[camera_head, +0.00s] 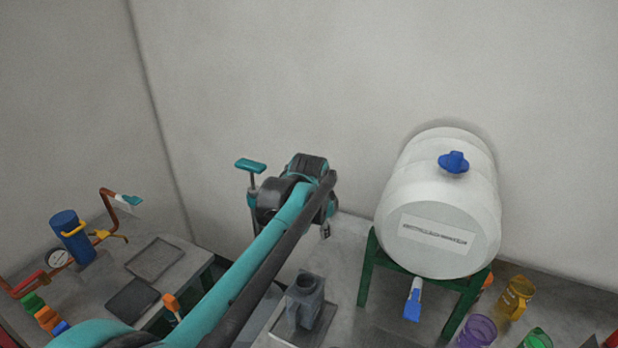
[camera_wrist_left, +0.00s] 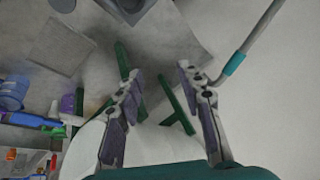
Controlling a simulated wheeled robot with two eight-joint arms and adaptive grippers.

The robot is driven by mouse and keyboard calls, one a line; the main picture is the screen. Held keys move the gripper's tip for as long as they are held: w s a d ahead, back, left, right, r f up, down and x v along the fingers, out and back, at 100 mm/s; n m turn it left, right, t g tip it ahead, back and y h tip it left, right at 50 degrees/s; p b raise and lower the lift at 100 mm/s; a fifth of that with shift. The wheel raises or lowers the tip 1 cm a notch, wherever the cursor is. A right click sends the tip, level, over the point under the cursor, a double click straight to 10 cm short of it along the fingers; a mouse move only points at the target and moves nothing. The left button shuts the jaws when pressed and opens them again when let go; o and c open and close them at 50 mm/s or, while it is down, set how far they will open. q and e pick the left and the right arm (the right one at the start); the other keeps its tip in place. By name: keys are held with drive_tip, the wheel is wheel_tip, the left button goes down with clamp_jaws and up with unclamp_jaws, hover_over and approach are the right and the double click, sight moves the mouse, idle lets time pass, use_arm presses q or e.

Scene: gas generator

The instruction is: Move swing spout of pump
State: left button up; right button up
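In the left wrist view, a thin grey pipe with a teal sleeve and a bent tip, which looks like the swing spout (camera_wrist_left: 235,64), comes in from the upper right. My left gripper (camera_wrist_left: 160,72) is open, with nothing between its fingers. The spout's tip is just outside the right finger; I cannot tell whether they touch. In the head view, a teal handle on a thin post, likely the pump (camera_head: 250,165), shows behind my left arm. Its lower part is hidden by my arm, and I cannot make out the spout there. My right gripper is out of view.
A white barrel (camera_head: 437,195) with a blue cap lies on a green stand (camera_head: 365,270) to the right. A grey block with a hole (camera_head: 304,302) stands on a tray below my arm. Coloured jugs (camera_head: 516,297) are at lower right. A bench with copper piping (camera_head: 105,205) is left.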

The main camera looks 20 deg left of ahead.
use_arm(q)
drive_tip(key=w+a+r+m+g+p, duration=0.1)
drive_tip(key=w+a+r+m+p, duration=0.15)
drive_tip(key=w, duration=0.35)
drive_tip(key=w+a+r+m+p, duration=0.1)
drive_tip(key=w+a+p, duration=0.2)
drive_tip(key=w, duration=0.2)
drive_tip(key=w+a+f+m+g+p, duration=0.25)
drive_tip(key=w+a+p, duration=0.25)
drive_tip(key=w, duration=0.3)
drive_tip(key=shift+t+y, duration=0.3)
drive_tip(key=shift+t, duration=0.15)
drive_tip(key=x, duration=0.8)
drive_tip(key=shift+s, duration=0.25)
clamp_jaws()
